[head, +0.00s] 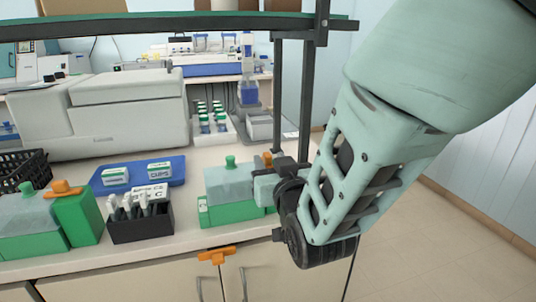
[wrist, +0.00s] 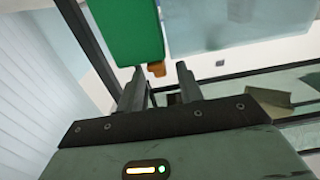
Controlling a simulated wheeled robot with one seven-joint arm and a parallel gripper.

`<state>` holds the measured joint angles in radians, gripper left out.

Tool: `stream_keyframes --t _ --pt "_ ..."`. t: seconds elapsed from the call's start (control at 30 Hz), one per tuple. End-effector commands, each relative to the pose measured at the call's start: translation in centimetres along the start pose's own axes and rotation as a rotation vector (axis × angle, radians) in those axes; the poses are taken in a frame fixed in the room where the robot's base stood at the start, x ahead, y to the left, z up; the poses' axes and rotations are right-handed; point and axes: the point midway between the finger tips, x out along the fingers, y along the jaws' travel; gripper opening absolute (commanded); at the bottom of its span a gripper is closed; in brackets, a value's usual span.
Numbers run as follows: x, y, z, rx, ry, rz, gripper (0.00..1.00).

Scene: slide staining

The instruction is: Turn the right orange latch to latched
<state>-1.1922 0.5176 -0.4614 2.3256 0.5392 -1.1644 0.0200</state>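The right green box (head: 228,212) with a clear lid stands on the counter. Its orange latch (head: 267,158) shows only in part in the head view, behind my gripper (head: 279,165). In the wrist view, a small orange piece of the latch (wrist: 156,69) shows at the edge of a green block (wrist: 128,30). My gripper (wrist: 159,72) is open, with its two dark fingers apart. The orange piece lies between the fingertips in that picture; I cannot tell whether they touch it. The latch's full angle is hidden.
A left green box (head: 82,218) has its own orange latch (head: 63,187). Another orange piece (head: 216,256) is on the cabinet front. A black rack (head: 140,226) and blue tray (head: 130,184) stand between the boxes. A dark shelf post (head: 305,95) rises close to my arm.

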Motion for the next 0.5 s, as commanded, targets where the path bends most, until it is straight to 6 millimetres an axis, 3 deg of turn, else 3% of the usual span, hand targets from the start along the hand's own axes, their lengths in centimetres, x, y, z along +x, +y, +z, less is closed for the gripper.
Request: stream_keyframes --t 0.2,0.47,0.5 --pt "1.5 0.0 0.0 0.0 -0.001 0.0 0.36" --pt "1.6 0.0 0.0 0.0 -0.001 -0.001 0.36" --pt "1.6 0.0 0.0 0.0 -0.001 -0.001 0.31"
